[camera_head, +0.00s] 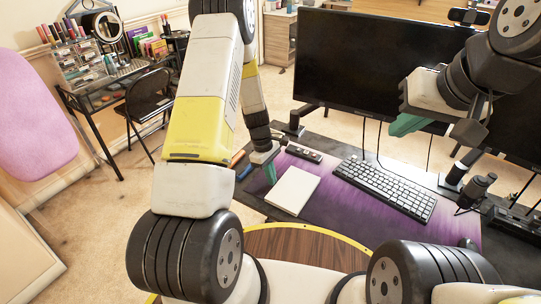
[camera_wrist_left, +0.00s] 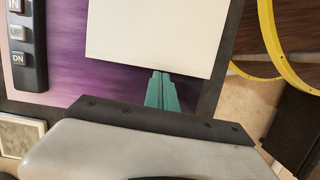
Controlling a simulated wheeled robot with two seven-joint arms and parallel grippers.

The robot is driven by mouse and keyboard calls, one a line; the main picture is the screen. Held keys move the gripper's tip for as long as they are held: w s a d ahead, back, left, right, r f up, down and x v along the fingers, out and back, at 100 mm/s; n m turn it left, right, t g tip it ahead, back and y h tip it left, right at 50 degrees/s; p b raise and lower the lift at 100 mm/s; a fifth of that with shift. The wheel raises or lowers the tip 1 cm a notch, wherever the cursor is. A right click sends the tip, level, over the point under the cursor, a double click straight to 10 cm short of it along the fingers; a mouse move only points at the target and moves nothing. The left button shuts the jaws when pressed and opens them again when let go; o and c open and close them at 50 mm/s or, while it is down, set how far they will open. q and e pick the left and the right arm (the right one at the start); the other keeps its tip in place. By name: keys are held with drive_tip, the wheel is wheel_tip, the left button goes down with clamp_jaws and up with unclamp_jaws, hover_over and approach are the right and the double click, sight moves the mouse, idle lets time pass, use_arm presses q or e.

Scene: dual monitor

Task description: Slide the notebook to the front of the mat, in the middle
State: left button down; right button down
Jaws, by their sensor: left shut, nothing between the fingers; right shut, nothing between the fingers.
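The white notebook (camera_head: 293,190) lies flat on the purple and black desk mat (camera_head: 345,206), at its left end near the front edge. It also shows in the left wrist view (camera_wrist_left: 150,35). My left gripper (camera_head: 270,175) is shut and empty, with its green fingers pointing down beside the notebook's left edge. In the left wrist view its fingertips (camera_wrist_left: 160,82) meet or overlap the notebook's edge; I cannot tell whether they touch. My right gripper (camera_head: 408,124) is shut and empty, raised in front of the monitor, well away from the notebook.
A black keyboard (camera_head: 387,188) lies on the mat to the right of the notebook. A dark button control (camera_head: 304,153) lies behind the notebook. A large monitor (camera_head: 365,65) stands at the back. Bare mat separates the notebook and keyboard.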

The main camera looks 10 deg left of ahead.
sight(334, 216)
use_arm(q)
drive_tip(key=s+d, duration=0.3)
drive_tip(key=d, duration=0.4)
drive_tip(key=s+d, duration=0.3)
drive_tip(key=d, duration=0.4)
drive_tip(key=s+d, duration=0.3)
drive_tip(key=d, duration=0.4)
drive_tip(key=shift+s+d, duration=0.2)
drive_tip(key=shift+d, duration=0.2)
drive_tip(key=shift+w+a, duration=0.1)
drive_tip(key=shift+a, duration=0.05)
